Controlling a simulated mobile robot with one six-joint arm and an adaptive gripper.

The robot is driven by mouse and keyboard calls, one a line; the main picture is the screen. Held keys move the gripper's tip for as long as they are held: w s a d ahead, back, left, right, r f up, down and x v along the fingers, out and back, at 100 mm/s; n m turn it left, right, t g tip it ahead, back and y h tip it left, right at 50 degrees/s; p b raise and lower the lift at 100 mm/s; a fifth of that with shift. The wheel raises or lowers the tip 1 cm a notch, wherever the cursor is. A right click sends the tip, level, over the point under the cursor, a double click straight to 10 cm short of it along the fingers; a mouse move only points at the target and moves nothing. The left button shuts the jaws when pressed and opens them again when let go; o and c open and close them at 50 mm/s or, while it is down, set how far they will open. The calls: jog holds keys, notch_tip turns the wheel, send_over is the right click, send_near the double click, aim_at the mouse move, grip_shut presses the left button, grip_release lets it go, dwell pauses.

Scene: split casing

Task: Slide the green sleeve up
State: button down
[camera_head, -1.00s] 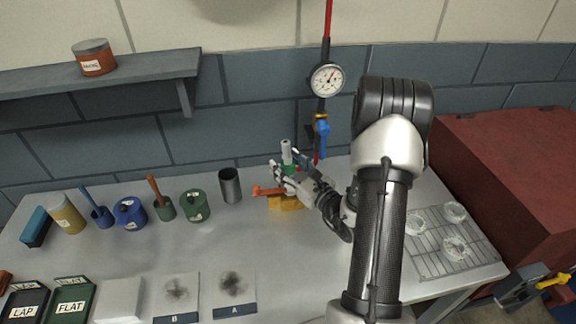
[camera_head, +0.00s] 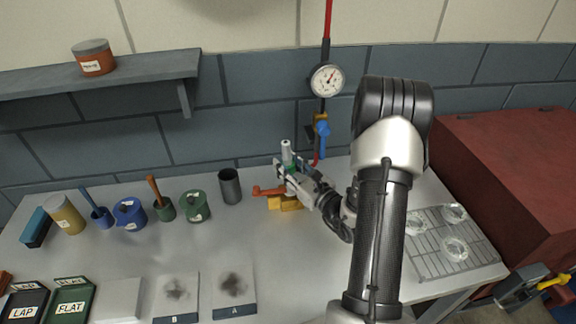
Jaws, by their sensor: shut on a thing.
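The green sleeve (camera_head: 290,167) sits around a grey upright post (camera_head: 287,152) on a yellow base (camera_head: 285,203) near the back of the table. An orange handle (camera_head: 268,191) sticks out to the left of the post's foot. My gripper (camera_head: 287,169) is shut on the green sleeve. Its fingers cover much of the sleeve, so only a little green shows. The post's grey top stands clear above the fingers.
A pressure gauge (camera_head: 327,79) on a red pipe with a blue-handled valve (camera_head: 322,139) hangs close behind my gripper. A dark metal cup (camera_head: 230,186) stands to the left. A wire rack (camera_head: 440,258) with clear dishes lies at right. The table's middle is clear.

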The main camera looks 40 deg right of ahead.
notch_tip(320, 180, up, 2)
jog(key=shift+a+r+p, duration=0.1)
jog(key=shift+r+p, duration=0.05)
jog(key=shift+p, duration=0.6)
jog(key=shift+w, duration=0.1)
jog(key=c, duration=1.4)
grip_release()
jog(key=shift+o, duration=1.4)
jog(key=s, duration=1.2)
jog(key=shift+s, duration=0.1)
